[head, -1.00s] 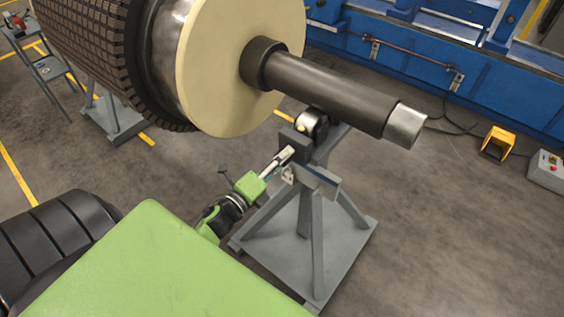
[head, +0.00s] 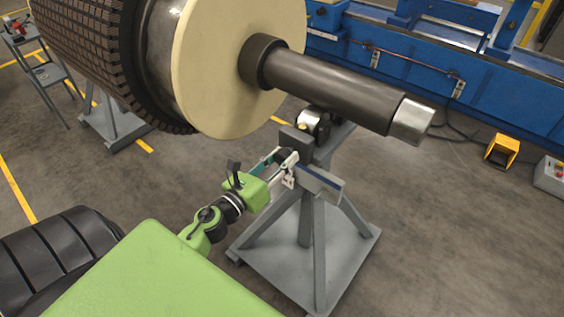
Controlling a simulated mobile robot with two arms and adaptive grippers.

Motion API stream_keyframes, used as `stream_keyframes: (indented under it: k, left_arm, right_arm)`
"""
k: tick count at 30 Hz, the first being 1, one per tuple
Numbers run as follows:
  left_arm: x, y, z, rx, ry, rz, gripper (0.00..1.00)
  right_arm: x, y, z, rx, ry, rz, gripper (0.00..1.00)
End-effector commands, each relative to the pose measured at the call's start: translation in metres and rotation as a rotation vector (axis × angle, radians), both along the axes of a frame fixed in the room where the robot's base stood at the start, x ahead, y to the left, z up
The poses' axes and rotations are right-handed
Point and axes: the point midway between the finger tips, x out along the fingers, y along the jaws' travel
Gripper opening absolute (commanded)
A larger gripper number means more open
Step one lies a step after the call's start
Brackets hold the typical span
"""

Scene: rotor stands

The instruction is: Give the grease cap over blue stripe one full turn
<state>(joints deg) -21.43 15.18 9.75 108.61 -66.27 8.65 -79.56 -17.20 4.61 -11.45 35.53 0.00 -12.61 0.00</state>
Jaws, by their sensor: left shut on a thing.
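My left gripper (head: 281,160) reaches in from the lower left to the head of the grey stand (head: 318,222). Its fingers are shut around a small dark cap (head: 284,155) on the near side of the stand head, mostly hidden between them. A blue stripe (head: 318,180) runs along the stand's crossbar, just right of the fingers. My right gripper is not in view.
The rotor's dark shaft (head: 335,85) with its bright end rests on rollers (head: 312,122) just above the gripper. A cream disc (head: 225,70) stands to the left. The floor right of the stand is clear, with a yellow pedal (head: 502,150) farther off.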

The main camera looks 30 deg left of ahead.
Motion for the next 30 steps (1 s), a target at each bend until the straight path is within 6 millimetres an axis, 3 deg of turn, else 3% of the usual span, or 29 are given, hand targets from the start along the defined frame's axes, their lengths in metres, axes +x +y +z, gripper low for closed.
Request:
stream_keyframes:
  k: [12, 30]
  left_arm:
    - [0.0005, 0.0004, 0.0009, 0.228, -0.021, 0.0, 0.09]
    - [0.0006, 0.0008, 0.0013, 0.275, -0.024, 0.001, 0.09]
  right_arm:
    - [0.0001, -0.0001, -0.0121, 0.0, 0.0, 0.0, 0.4]
    - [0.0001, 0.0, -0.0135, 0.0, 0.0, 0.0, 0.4]
